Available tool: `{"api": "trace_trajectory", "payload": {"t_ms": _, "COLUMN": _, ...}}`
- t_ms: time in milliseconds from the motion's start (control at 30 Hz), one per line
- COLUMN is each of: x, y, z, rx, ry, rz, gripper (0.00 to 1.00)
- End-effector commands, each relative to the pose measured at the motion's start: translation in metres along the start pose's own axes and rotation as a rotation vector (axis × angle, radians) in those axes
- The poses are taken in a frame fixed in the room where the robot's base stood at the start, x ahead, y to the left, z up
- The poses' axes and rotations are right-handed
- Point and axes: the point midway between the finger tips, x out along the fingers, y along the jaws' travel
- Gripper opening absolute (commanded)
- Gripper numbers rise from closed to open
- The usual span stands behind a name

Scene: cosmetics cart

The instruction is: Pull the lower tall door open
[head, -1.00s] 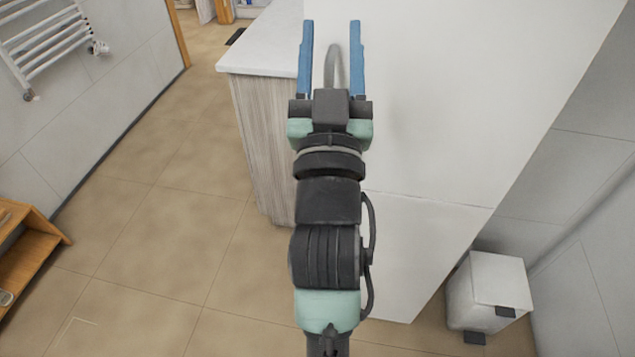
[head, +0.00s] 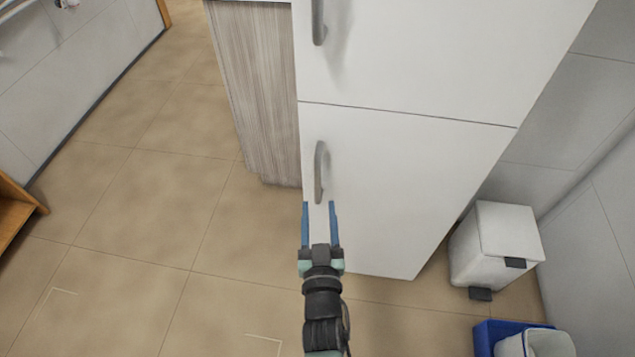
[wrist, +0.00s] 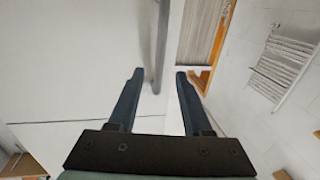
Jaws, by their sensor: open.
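The lower tall door (head: 400,190) is a white panel that looks closed, below a thin seam under the upper white door (head: 420,60). Its grey curved vertical handle (head: 319,172) is near its left edge. My gripper (head: 319,205) is open and empty, its blue fingers pointing at the door near the handle's lower end in the head view. In the wrist view the bar of a grey handle (wrist: 161,45) lines up with the gap between the fingertips (wrist: 160,73). I cannot tell whether it is between the fingers or just beyond them.
A wood-grain cabinet side (head: 258,95) stands left of the doors. A white pedal bin (head: 497,245) and a blue container (head: 485,338) stand at the right. A wooden shelf unit (head: 18,215) is at the far left. The tiled floor (head: 150,230) between is clear.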

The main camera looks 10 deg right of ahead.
Motion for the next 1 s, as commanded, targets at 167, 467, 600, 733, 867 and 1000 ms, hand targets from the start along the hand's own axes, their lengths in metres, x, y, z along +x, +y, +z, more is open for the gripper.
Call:
{"api": "trace_trajectory", "payload": {"t_ms": 167, "x": 0.038, "y": 0.001, "z": 0.005, "rx": -0.002, "ry": 0.005, "rz": 0.0, "gripper": 0.5}}
{"api": "trace_trajectory", "payload": {"t_ms": 467, "x": 0.074, "y": 0.0, "z": 0.004, "rx": -0.003, "ry": 0.002, "rz": -0.001, "gripper": 0.5}}
{"api": "trace_trajectory", "payload": {"t_ms": 600, "x": 0.081, "y": 0.0, "z": 0.002, "rx": 0.0, "ry": 0.0, "rz": 0.0, "gripper": 0.5}}
{"api": "trace_trajectory", "payload": {"t_ms": 733, "x": 0.084, "y": 0.0, "z": 0.0, "rx": -0.001, "ry": 0.001, "rz": 0.0, "gripper": 0.5}}
{"api": "trace_trajectory", "payload": {"t_ms": 867, "x": 0.084, "y": 0.0, "z": -0.001, "rx": -0.001, "ry": 0.0, "rz": 0.0, "gripper": 0.5}}
{"api": "trace_trajectory", "payload": {"t_ms": 1000, "x": 0.084, "y": 0.0, "z": 0.0, "rx": -0.001, "ry": 0.0, "rz": 0.0, "gripper": 0.44}}
